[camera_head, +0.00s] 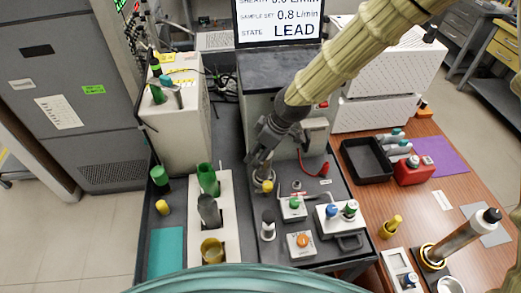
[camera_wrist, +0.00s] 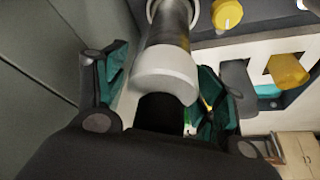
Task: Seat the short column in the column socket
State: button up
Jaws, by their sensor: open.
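A metal column with a pale grey cap, which looks to be the short column (camera_wrist: 168,62), stands between the fingers of my gripper (camera_head: 259,157) in the wrist view. Its far end meets a pale ring (camera_wrist: 152,12), which looks like the column socket. How deep it sits there is not clear. In the head view my arm largely hides the column (camera_head: 262,171), which looks upright beside a yellow knob (camera_head: 268,187). My gripper is open, with one finger on each side of the column. I cannot tell whether either finger touches it.
A longer metal column (camera_head: 462,238) with a black cap leans in a yellow ring on the wooden table at right. A white rack (camera_head: 222,230) with green, grey and yellow holders stands left of my gripper. Small knobbed boxes (camera_head: 300,244) stand in front. A black tray (camera_head: 366,160) lies right.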

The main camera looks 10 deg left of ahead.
jog(key=b+v, duration=0.3)
jog(key=v, duration=0.9)
dwell(0.3)
